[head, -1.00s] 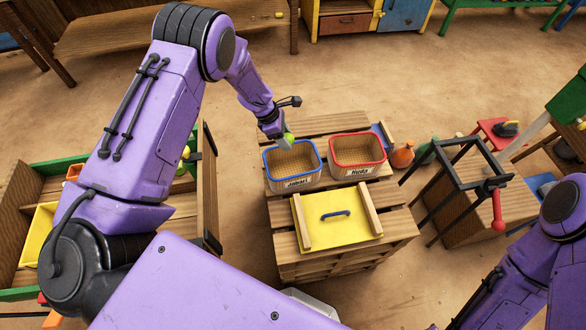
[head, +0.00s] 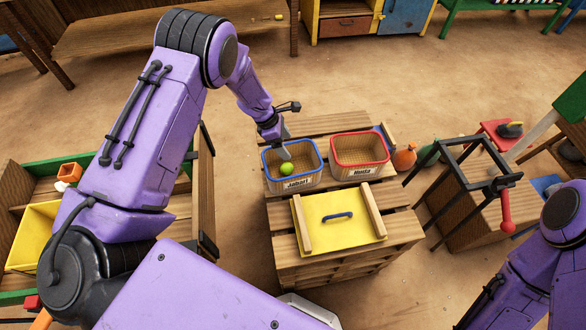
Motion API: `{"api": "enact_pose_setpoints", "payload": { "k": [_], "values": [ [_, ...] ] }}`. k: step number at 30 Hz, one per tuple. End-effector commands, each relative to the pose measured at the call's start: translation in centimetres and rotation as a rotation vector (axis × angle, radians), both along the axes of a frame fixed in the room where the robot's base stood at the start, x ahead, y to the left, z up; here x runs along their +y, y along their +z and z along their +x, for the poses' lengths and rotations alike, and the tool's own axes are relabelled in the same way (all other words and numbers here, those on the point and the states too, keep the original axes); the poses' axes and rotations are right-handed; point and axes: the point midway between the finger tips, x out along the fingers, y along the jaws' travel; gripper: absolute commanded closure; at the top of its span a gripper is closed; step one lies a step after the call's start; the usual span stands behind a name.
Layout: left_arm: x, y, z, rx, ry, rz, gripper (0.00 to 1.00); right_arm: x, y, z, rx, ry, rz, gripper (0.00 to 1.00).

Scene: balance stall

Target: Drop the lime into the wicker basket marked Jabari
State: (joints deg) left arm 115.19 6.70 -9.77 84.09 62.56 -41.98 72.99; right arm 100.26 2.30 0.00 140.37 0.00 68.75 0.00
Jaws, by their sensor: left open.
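The lime (head: 287,168) is a small bright green ball inside the blue-rimmed wicker basket (head: 294,185), whose front label reads Jabari. My left gripper (head: 284,150) is open just above the back of that basket, apart from the lime and empty. The basket stands upright on a wooden pallet stack. My right arm shows at the lower right, but its gripper is not in the picture.
A red-rimmed basket marked Huda (head: 360,172) stands to the right of the Jabari basket.

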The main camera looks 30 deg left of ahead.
Motion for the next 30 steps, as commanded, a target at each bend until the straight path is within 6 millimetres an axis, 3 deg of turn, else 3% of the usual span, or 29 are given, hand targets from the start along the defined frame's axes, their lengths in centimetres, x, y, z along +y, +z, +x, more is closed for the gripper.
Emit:
{"api": "enact_pose_setpoints", "payload": {
  "k": [9, 13, 30],
  "values": [
    [2.5, 6.7, -1.1, -0.005, 0.002, -0.001, 0.19, 0.0, -0.4, 0.0, 0.0, 0.0, 0.0, 0.57],
    [3.2, 8.5, -1.4, -0.003, 0.001, -0.001, 0.19, 0.0, -0.4, 0.0, 0.0, 0.0, 0.0, 0.57],
    [3.5, 9.2, -1.6, -0.001, 0.0, 0.0, 0.19, 0.0, -0.4, 0.0, 0.0, 0.0, 0.0, 0.57]
  ]
}}
